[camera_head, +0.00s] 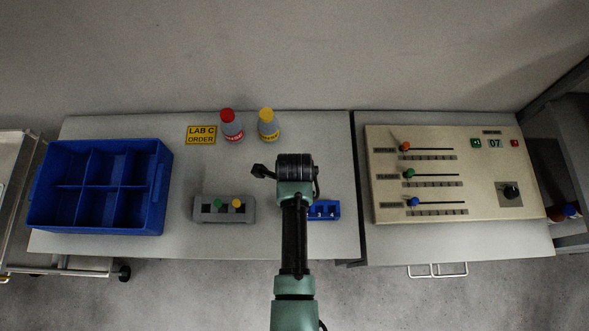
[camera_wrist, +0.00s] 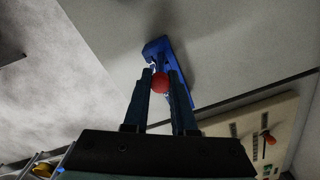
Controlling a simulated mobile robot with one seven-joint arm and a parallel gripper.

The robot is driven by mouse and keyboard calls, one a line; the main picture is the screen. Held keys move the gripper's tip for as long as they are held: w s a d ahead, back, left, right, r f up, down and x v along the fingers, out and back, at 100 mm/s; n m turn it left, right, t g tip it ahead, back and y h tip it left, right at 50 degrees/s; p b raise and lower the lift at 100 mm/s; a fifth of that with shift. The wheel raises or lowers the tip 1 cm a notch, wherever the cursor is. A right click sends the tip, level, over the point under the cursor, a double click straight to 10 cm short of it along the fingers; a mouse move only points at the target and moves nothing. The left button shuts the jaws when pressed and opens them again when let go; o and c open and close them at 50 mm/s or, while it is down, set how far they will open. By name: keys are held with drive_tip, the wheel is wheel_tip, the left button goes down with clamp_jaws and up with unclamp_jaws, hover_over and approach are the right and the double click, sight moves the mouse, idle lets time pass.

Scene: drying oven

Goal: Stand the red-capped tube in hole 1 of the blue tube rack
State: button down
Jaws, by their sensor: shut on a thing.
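In the wrist view the red cap (camera_wrist: 160,84) of the tube sits between the two fingers of my gripper (camera_wrist: 160,76), which is shut on it. The tube's body is hidden below the cap. The blue tube rack (camera_wrist: 156,46) lies behind the fingertips in that view. In the head view the blue rack (camera_head: 333,210) is partly covered by my arm on its left side. Whether the tube is above the rack or inside a hole cannot be told. Hole 1 cannot be made out.
A grey rack (camera_head: 248,211) with a green-capped and a yellow-capped tube stands left of my arm. A blue divided crate (camera_head: 157,195) is at far left. Red-capped (camera_head: 231,128) and yellow-capped (camera_head: 269,126) bottles stand at the back. A slider panel (camera_head: 480,180) is on the right.

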drive_tip(key=shift+f+b, duration=0.85)
drive_tip(key=shift+f, duration=0.4)
drive_tip(key=c, duration=0.6)
unclamp_jaws()
drive_tip(key=shift+c, duration=0.2)
drive_tip(key=shift+r, duration=0.15)
wheel_tip(320, 180, up, 13)
drive_tip(key=b, duration=0.1)
drive_tip(key=shift+b, duration=0.35)
